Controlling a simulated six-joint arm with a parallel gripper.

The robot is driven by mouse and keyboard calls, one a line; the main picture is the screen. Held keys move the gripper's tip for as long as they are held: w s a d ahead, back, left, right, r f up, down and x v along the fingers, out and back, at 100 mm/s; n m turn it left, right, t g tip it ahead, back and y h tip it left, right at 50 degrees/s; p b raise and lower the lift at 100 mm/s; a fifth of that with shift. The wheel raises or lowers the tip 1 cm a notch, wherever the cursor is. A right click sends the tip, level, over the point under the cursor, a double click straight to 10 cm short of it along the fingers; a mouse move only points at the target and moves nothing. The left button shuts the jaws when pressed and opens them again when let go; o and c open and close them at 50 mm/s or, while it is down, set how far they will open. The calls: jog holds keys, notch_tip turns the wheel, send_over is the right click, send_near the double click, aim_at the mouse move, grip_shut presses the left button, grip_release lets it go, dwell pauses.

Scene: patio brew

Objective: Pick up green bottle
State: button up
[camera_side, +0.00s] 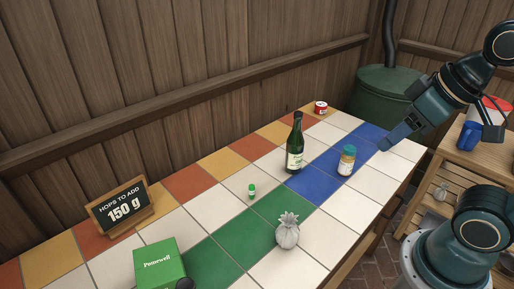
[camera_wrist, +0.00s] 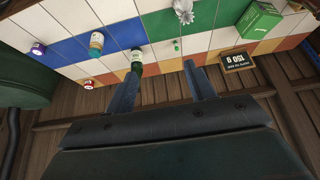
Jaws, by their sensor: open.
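The dark green bottle (camera_side: 296,150) with a pale label stands upright on the tiled table, at the edge of the blue tiles in the side view. My gripper (camera_side: 386,145) is to the right of it in the side view, apart from it and above the table's right end. In the wrist view the bottle (camera_wrist: 136,60) shows just beyond the tip of my left finger. My gripper (camera_wrist: 160,74) is open there with nothing between its fingers.
A blue-lidded jar (camera_side: 346,160) stands right of the bottle, and a red can (camera_side: 320,107) behind it. A purple-lidded container (camera_wrist: 38,48) shows in the wrist view.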

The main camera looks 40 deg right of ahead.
jog(key=w+d+r+m+g, duration=0.2)
jog(key=w+r+m, duration=0.2)
jog(key=w, duration=0.5)
jog(key=m+g, duration=0.4)
jog(key=m, duration=0.7)
send_over(299, 113)
notch_tip(299, 113, down, 8)
jog(key=shift+d, duration=0.1)
jog(key=shift+f, duration=4.3)
